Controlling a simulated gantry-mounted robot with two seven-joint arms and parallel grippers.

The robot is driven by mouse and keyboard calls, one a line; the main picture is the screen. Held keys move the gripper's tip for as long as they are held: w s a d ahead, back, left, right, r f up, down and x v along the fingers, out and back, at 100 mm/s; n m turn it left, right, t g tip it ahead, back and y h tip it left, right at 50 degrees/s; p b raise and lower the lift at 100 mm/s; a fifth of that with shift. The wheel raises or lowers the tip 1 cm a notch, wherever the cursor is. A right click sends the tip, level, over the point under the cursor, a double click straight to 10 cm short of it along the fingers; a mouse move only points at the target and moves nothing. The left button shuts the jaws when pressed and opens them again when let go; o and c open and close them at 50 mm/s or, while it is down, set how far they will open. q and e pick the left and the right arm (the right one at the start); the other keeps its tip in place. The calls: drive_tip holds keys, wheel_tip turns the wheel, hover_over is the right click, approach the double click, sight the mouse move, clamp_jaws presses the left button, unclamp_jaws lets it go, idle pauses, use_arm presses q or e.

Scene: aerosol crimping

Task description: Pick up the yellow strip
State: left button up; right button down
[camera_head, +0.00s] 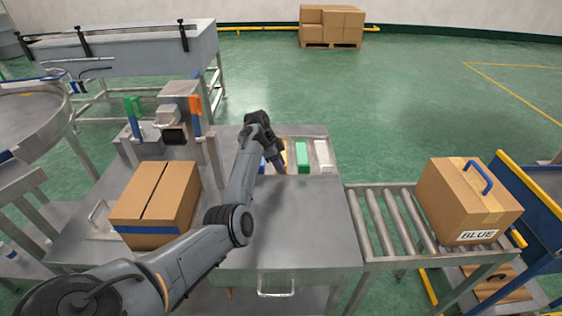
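A narrow sliver of yellow, likely the yellow strip (284,153), shows in the shallow tray (313,134) at the back of the steel table. Most of it is hidden behind my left gripper (279,166). My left arm comes in from the lower left, bends over the table, and the gripper points down at the strip's place. I cannot tell whether its fingers touch the strip or are open or shut. My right gripper is not in view.
A green piece (302,154), a white piece (323,155) and a partly hidden blue piece (262,165) lie in the same tray. A cardboard box (158,196) stands at the left. A roller conveyor (398,222) with a box labelled BLUE (466,200) is at the right.

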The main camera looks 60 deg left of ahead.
use_arm(q)
drive_tip(key=shift+w+d+f, duration=0.1)
drive_tip(key=shift+w+f, duration=0.05)
drive_tip(key=shift+f, duration=0.2)
drive_tip(key=shift+c, duration=0.4)
clamp_jaws()
drive_tip(key=shift+r, duration=0.15)
